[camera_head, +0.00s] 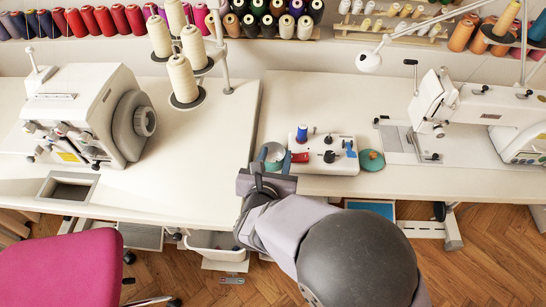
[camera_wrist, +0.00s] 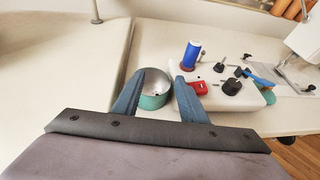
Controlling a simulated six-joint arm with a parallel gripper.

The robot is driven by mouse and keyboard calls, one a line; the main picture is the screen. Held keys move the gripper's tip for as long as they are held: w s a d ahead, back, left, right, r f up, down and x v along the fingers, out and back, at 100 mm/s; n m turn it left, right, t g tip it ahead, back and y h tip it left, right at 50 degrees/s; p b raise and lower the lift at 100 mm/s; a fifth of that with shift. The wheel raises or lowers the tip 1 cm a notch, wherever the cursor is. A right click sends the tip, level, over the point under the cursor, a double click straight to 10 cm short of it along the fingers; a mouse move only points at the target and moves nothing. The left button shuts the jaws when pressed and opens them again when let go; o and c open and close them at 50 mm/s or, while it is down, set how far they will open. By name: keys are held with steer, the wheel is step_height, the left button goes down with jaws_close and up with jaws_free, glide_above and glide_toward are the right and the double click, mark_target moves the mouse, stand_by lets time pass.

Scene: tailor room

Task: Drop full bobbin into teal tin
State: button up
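The teal tin (camera_head: 274,153) stands open on the table at the left end of a white winder. In the wrist view the tin (camera_wrist: 153,101) shows its grey inside between and beyond my fingers. Small marks inside it are too small to make out. My gripper (camera_head: 274,160) is at the tin's near side. I cannot single out a full bobbin for certain. A blue thread spool (camera_head: 302,134) stands upright on the winder and also shows in the wrist view (camera_wrist: 192,54).
The white winder (camera_head: 325,167) carries dark knobs, a red part (camera_head: 300,158) and a blue part (camera_head: 349,147). A teal disc (camera_head: 371,160) lies to its right. A serger (camera_head: 85,115) and cream cones (camera_head: 183,78) stand left. A sewing machine (camera_head: 480,105) stands right.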

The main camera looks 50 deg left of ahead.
steer(key=v, duration=0.7)
steer(key=shift+b, duration=0.3)
steer(key=shift+s+d+r, duration=0.1)
